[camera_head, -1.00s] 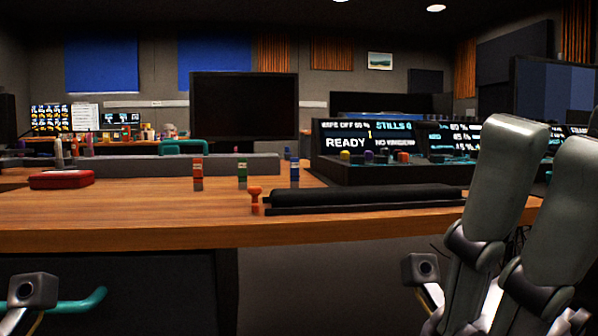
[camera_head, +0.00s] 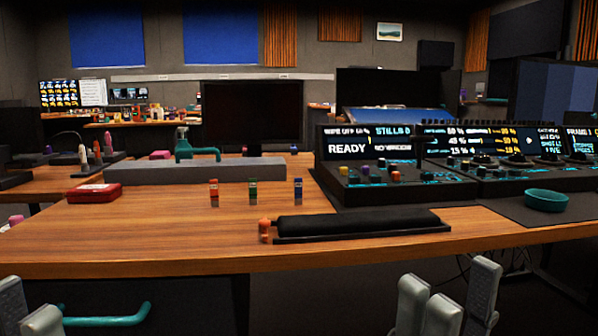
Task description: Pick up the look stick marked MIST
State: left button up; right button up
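Several small upright sticks stand on the wooden desk: one red-banded (camera_head: 214,192), one green-banded (camera_head: 252,191) and one blue-banded (camera_head: 298,191), in a row before the long grey bar. Their lettering is too small to read, so I cannot tell which is marked MIST. My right gripper (camera_head: 462,303) is at the bottom right, in front of and below the desk edge, with its fingers apart and nothing between them. My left gripper (camera_head: 28,307) shows at the bottom left corner, partly cut off, far from the sticks; its opening is unclear.
The desk (camera_head: 130,240) bears a black padded rest (camera_head: 360,223) with an orange knob-like piece (camera_head: 265,230) at its left end. A red case (camera_head: 94,193) lies left. The grey bar (camera_head: 190,172) is behind the sticks. Control panels (camera_head: 395,185) and a teal bowl (camera_head: 546,201) are right.

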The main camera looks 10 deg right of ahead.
aim_at(298, 181)
jog(key=i+l, duration=0.1)
jog(key=l, duration=0.35)
jog(key=i+l, duration=0.1)
jog(key=l, duration=0.3)
jog(key=i+l, duration=0.1)
jog(key=l, duration=0.35)
jog(key=i+u, duration=0.05)
